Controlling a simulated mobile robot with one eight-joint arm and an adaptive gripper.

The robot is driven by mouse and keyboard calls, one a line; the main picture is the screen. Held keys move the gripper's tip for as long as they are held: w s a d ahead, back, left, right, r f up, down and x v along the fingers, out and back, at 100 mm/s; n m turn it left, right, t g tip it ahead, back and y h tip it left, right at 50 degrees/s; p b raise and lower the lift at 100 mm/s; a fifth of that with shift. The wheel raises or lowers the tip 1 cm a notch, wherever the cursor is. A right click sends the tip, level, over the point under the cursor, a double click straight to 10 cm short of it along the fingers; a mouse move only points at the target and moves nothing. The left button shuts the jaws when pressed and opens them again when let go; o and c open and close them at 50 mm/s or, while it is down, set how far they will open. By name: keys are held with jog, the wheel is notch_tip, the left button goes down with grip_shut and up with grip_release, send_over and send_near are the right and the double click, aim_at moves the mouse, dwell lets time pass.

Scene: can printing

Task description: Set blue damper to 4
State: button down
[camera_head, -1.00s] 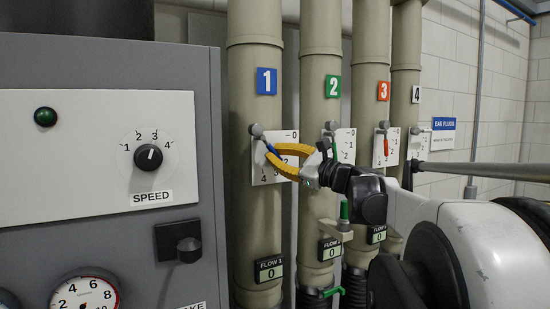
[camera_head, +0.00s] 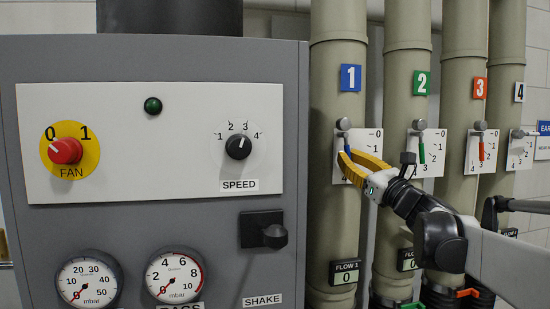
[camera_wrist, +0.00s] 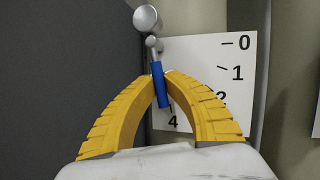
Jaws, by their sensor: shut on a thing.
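The blue damper lever (camera_head: 347,143) hangs from a round grey pivot on the pipe marked 1. It points almost straight down, leaning slightly right. Its white scale plate (camera_head: 373,144) runs from 0 at the top to 4 at the bottom. My gripper (camera_head: 350,158) has its yellow fingers closed around the lever. In the wrist view the blue lever (camera_wrist: 160,86) sits between the fingertips (camera_wrist: 161,82), its lower end close to the tick above the 4. The 3 is hidden behind the right finger.
Pipes marked 2 (camera_head: 422,83), 3 and 4 stand to the right with green, red and grey levers. The grey control cabinet (camera_head: 180,225) stands close on the left. The FLOW 1 display (camera_head: 345,272) below reads 0.

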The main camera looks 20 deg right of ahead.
dwell(0.3)
jog(key=c, duration=1.4)
grip_release()
jog(key=shift+c, duration=0.2)
jog(key=v, duration=1.2)
